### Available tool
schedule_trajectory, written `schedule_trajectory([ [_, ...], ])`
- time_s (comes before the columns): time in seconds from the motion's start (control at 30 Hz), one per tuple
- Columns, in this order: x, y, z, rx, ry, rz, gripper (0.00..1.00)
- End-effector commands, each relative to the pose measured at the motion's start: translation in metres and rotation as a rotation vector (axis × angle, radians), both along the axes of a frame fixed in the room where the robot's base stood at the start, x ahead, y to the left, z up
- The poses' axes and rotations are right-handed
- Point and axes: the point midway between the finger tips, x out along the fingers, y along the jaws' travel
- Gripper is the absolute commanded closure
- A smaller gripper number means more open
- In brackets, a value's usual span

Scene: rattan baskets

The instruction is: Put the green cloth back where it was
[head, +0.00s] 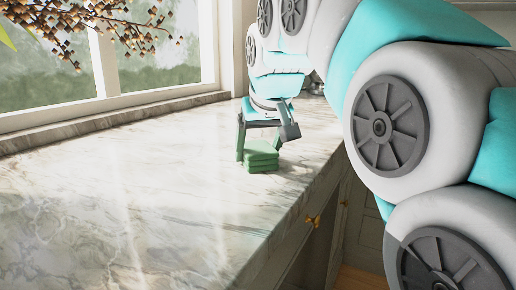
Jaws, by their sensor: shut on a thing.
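The green cloth (262,158) is a small folded stack, seen in the head view near the right edge of the marble counter. My gripper (259,148) points down over it, with one finger at its left side and the other at its right. The gripper is shut on the cloth. The cloth is at or very near the counter top; I cannot tell whether it touches it. Its back and upper part are partly hidden by the gripper.
The marble counter (130,200) is bare across its left and front. A window (150,50) runs along its back left, with a branch (95,20) hanging before it. Cabinets with brass knobs (313,221) are below the right edge. My arm hides the right side.

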Motion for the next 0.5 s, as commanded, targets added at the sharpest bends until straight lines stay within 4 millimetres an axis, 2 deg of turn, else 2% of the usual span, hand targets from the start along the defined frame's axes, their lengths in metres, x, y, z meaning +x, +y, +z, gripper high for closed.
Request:
schedule_trajectory([
  [0.03, -0.0001, -0.0001, -0.0016, 0.000, 0.000, 0.000, 0.20],
  [0.2, -0.0001, 0.0000, -0.0009, 0.000, 0.000, 0.000, 0.01],
  [0.5, 0.0002, 0.0000, 0.0024, 0.000, 0.000, 0.000, 0.00],
])
